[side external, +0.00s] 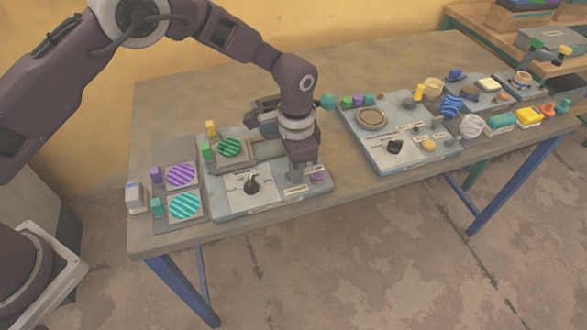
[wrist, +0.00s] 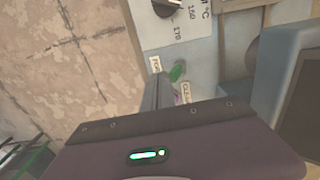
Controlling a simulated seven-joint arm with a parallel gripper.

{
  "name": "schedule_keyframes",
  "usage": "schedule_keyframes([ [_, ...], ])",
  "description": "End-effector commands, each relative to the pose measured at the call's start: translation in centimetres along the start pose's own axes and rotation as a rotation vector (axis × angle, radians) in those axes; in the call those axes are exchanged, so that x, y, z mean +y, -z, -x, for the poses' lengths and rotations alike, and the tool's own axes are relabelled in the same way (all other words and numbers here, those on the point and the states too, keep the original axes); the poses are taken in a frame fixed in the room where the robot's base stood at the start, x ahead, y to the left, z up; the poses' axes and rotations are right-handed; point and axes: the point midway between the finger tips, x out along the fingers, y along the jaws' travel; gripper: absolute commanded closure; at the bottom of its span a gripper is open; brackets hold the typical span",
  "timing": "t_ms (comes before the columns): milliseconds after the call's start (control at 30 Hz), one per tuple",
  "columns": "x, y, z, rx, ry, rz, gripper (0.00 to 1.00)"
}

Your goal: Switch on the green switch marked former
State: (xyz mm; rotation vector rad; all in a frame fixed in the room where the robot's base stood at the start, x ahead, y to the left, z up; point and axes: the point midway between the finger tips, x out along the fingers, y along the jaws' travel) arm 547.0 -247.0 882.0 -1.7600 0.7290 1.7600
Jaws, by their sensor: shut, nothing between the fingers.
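In the wrist view the small green switch (wrist: 177,73) sits on the pale panel beside a label beginning "FOR" (wrist: 155,64); the rest of that label is cut off from sight. My gripper (wrist: 165,92) is shut and empty, with its fingers pointing at the panel close beside the green switch. I cannot tell whether they touch it. In the side view my gripper (side external: 300,176) is low over the front right part of the near press panel (side external: 228,200), and the green switch is hidden there. The switch's on or off position cannot be made out.
A black dial knob (side external: 251,185) stands on the same panel, left of my gripper. A purple knob (side external: 317,179) is close to its right. A second label (wrist: 187,92) is partly hidden by my fingers. Striped discs (side external: 185,206) lie left; a second panel (side external: 388,150) stands right.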

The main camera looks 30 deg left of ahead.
Motion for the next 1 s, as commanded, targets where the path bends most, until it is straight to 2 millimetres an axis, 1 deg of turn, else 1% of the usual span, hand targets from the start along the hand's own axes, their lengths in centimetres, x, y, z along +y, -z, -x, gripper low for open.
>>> schedule_keyframes([
  [367,-0.1,0.0,0.0,0.000,0.000,0.000,1.00],
  [1000,-2.0,0.0,0.0,0.000,0.000,0.000,1.00],
])
